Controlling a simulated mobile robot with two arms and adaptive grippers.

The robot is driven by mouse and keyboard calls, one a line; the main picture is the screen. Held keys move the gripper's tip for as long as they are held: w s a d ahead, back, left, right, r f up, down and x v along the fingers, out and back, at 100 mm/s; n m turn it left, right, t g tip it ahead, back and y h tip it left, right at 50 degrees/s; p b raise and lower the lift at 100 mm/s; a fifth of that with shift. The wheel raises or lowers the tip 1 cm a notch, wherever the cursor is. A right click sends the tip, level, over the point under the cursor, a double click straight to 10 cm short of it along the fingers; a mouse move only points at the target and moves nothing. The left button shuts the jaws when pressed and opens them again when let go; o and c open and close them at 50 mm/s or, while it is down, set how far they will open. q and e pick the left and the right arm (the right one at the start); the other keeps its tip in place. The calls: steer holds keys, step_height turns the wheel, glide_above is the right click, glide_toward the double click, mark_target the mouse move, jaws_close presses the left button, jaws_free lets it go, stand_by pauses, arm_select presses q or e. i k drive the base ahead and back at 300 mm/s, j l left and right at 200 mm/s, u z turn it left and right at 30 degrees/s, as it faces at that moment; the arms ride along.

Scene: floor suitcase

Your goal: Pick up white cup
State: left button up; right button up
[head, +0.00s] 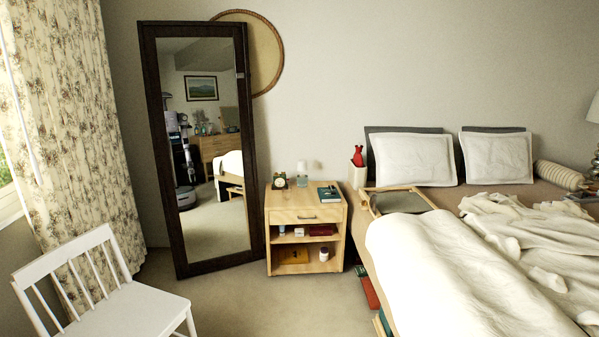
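Neither of my grippers is in view. No white cup can be made out for certain. A small pale object (302,167), possibly a cup or a glass, stands on top of the wooden nightstand (306,215), near its back edge. A small white jar-like thing (323,254) with a dark band is on the nightstand's lowest shelf. All are too small to tell in detail.
A clock (279,181) and a dark book (329,194) are on the nightstand. A white chair (118,305) stands at front left, a leaning mirror (160,150) behind it. The bed (440,265) fills the right. Carpet (270,310) before the nightstand is clear.

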mark_target(302, 166)
steer(key=i+z, duration=0.2)
steer(key=i, duration=1.3)
